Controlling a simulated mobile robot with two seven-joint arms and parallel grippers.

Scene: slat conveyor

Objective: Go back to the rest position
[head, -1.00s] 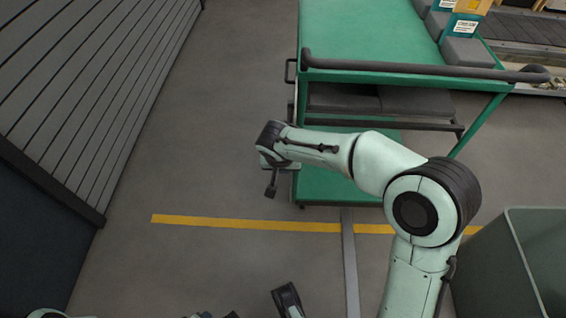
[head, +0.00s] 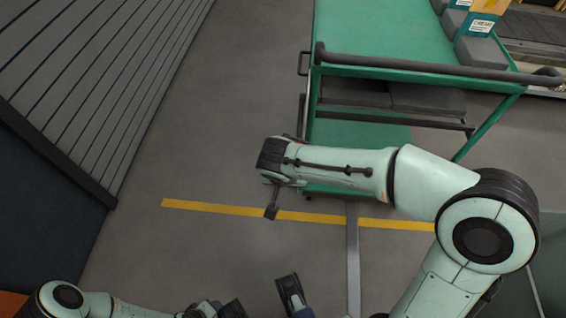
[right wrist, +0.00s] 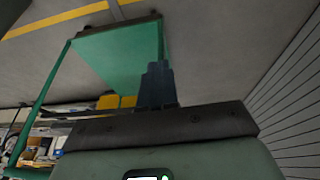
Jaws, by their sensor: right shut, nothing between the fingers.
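My right arm comes in from the right in the head view and is bent across the floor in front of the green cart. Its gripper (head: 271,212) hangs over bare floor near the yellow line, apart from the cart. In the right wrist view the dark fingers (right wrist: 157,70) are together, with nothing between them. My left arm lies along the bottom edge of the head view.
The green cart (head: 385,40) with a dark handle bar (head: 420,67) stands beyond my right arm. Grey blocks and teal-and-orange boxes (head: 480,24) stand at its far right. A grey bin (head: 547,255) is at the right edge. A slatted surface (head: 90,80) fills the left. Floor between is clear.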

